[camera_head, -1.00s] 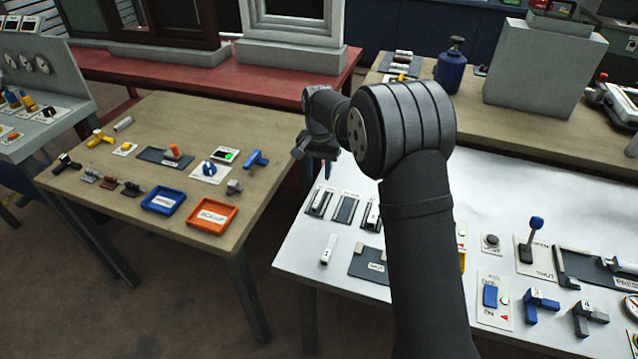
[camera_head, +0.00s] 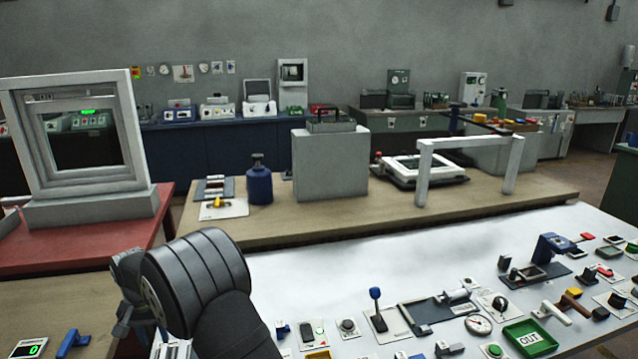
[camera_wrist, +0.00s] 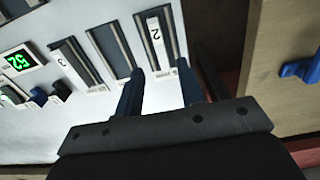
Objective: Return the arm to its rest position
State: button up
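My arm (camera_head: 205,285) is folded in the lower left of the head view, with its dark wrist (camera_head: 130,280) at its left end. The gripper's fingers are not clear there. In the wrist view my gripper (camera_wrist: 160,80) has its two blue fingers spread apart, with a gap between them. Nothing is held in the gap. Beyond the fingertips, a white piece marked 2 (camera_wrist: 156,42) lies in a dark slot on the white table. I cannot tell how high the fingers are above it.
The white table (camera_head: 330,270) carries a blue-knobbed lever (camera_head: 376,308), a green OUT tray (camera_head: 529,338) and several fixtures. A wooden table (camera_head: 410,212) behind holds a blue bottle (camera_head: 259,184), a grey block (camera_head: 330,165) and a white frame (camera_head: 468,158). A blue piece (camera_wrist: 300,69) lies on another wooden table.

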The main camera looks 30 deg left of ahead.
aim_at(162, 358)
notch_tip(162, 358, down, 7)
jog(key=shift+f, duration=0.1)
jog(key=shift+r, duration=1.85)
